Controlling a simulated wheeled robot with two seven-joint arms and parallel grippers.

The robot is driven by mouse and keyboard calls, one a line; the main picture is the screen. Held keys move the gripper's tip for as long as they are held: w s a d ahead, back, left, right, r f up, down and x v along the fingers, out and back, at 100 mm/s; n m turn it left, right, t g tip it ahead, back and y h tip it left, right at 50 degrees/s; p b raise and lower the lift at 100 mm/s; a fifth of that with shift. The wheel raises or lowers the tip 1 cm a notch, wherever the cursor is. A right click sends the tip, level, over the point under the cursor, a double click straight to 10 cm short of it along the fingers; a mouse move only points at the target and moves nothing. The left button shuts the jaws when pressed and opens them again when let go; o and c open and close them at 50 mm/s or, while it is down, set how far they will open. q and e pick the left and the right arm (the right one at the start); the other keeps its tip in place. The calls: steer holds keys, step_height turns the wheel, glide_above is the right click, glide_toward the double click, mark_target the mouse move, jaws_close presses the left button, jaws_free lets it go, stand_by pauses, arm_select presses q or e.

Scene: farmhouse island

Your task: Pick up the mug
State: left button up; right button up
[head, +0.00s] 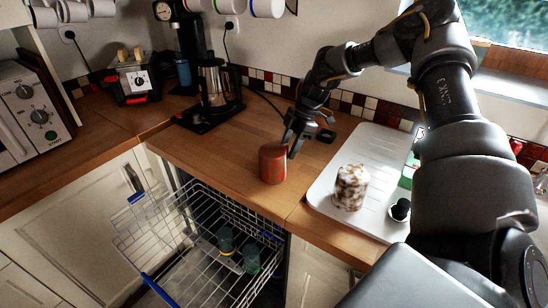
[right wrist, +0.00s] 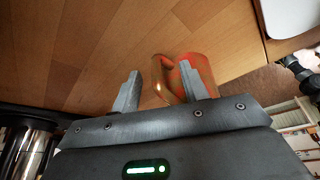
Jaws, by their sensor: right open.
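A red patterned mug (head: 272,164) stands upright on the wooden counter near its front edge. My right gripper (head: 294,146) is just behind and to the right of it, with its fingers pointing down. In the right wrist view, the two fingers (right wrist: 160,88) are apart. The mug (right wrist: 172,66) shows partly behind the right-hand finger, and part of it lies in the gap between the fingers. I cannot tell whether a finger touches it. My left gripper is out of view.
A white drainboard (head: 330,178) at right holds a brown-and-white mottled vessel (head: 351,188) and a small black item (head: 400,209). An open dishwasher rack (head: 180,238) lies below the counter edge. A coffee maker (head: 215,95) stands behind left. Counter left of the mug is clear.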

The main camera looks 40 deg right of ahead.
steer(key=shift+x, duration=1.05)
steer(key=shift+s, duration=0.1)
jaws_close()
